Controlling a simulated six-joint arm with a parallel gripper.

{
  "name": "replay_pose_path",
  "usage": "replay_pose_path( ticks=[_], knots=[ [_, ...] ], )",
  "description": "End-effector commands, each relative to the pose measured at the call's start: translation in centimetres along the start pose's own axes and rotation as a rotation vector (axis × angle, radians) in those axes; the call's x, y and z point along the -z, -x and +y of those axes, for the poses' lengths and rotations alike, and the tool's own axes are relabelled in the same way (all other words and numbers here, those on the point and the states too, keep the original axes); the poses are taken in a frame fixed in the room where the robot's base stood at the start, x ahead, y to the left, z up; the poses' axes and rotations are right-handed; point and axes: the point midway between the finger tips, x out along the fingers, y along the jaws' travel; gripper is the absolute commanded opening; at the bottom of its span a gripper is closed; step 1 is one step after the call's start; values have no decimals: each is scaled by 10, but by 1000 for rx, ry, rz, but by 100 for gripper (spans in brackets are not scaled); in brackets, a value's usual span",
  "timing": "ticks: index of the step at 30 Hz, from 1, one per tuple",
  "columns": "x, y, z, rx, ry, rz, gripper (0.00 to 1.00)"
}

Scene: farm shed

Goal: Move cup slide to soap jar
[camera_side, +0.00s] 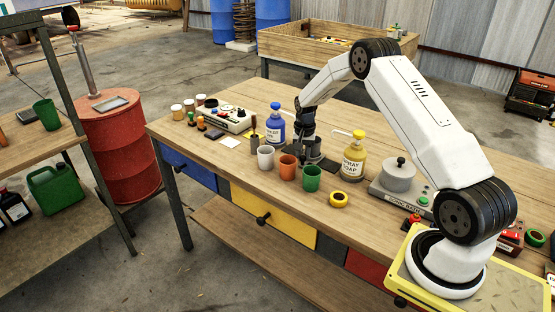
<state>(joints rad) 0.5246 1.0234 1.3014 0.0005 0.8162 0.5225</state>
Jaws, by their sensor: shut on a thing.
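My gripper (305,122) points down at the middle of the bench, just right of a blue bottle. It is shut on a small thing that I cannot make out. Directly below it is a dark grey metal container (318,158); I cannot tell whether the gripper touches it. A yellow bottle labelled soap (353,158) stands to its right. In front stand three cups in a row: white (266,158), orange (287,168) and green (311,178). No slide can be made out at this size.
The blue bottle (275,126) stands close left of my gripper. Further left are a control box (222,116), small jars and a white card (230,143).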

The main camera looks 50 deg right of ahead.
Motion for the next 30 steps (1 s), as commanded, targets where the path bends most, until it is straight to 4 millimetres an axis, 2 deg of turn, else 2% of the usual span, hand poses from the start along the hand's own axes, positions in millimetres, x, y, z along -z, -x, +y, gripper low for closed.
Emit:
replay_pose_path(
  ticks=[30],
  knots=[
    [-21, 1, 38, 0, -1, 2, 1]
  ],
)
